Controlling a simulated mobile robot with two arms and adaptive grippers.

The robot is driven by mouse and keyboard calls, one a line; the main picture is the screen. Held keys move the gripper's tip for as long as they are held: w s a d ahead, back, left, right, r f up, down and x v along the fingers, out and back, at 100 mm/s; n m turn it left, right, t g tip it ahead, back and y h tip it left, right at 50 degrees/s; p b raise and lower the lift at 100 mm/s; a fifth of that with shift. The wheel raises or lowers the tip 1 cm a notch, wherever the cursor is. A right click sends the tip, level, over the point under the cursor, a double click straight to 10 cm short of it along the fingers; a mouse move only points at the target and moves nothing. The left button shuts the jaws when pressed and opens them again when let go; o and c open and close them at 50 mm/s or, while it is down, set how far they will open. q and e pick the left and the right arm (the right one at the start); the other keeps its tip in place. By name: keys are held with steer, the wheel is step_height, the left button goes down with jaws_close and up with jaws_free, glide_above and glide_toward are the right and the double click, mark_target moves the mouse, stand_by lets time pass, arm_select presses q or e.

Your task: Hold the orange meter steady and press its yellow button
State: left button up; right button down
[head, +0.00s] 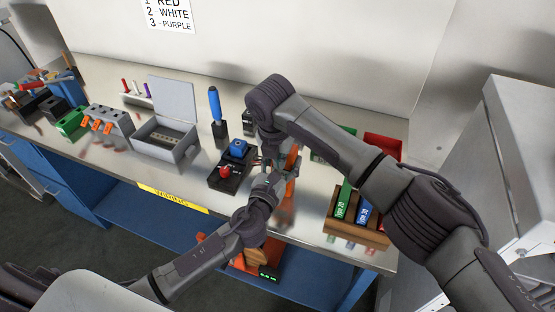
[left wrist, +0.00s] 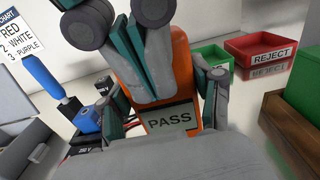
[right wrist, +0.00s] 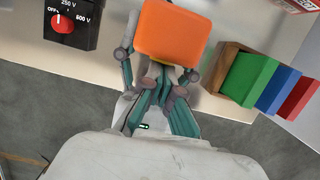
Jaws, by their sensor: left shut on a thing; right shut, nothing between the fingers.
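The orange meter (head: 292,160) stands upright near the front of the bench, and its screen reads PASS in the left wrist view (left wrist: 171,121). My left gripper (left wrist: 163,102) is shut on the meter, with a finger on each side of its body. My right gripper (left wrist: 146,94) is shut and empty, its fingertips at the meter's front just above the screen. I cannot tell whether they touch it. In the right wrist view the meter's orange top (right wrist: 172,30) hides part of the grippers.
A black box with a red knob (head: 225,171) stands close left of the meter. A wooden rack (head: 340,229) with coloured blocks is to the right. A red REJECT tray (left wrist: 262,46) and a green tray (left wrist: 210,56) lie behind. A grey open box (head: 165,140) stands farther left.

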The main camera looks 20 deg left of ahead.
arm_select(q)
steer(key=shift+s+f, duration=0.1)
steer(key=shift+f, duration=0.05)
arm_select(e)
steer(key=v, duration=1)
steer(key=shift+s+a, duration=0.1)
steer(key=shift+s, duration=0.05)
arm_select(q)
steer(key=o, duration=1.3)
steer(key=shift+c, duration=0.2)
steer(key=o, duration=0.4)
steer(key=shift+c, duration=0.2)
arm_select(e)
steer(key=shift+f, duration=0.1)
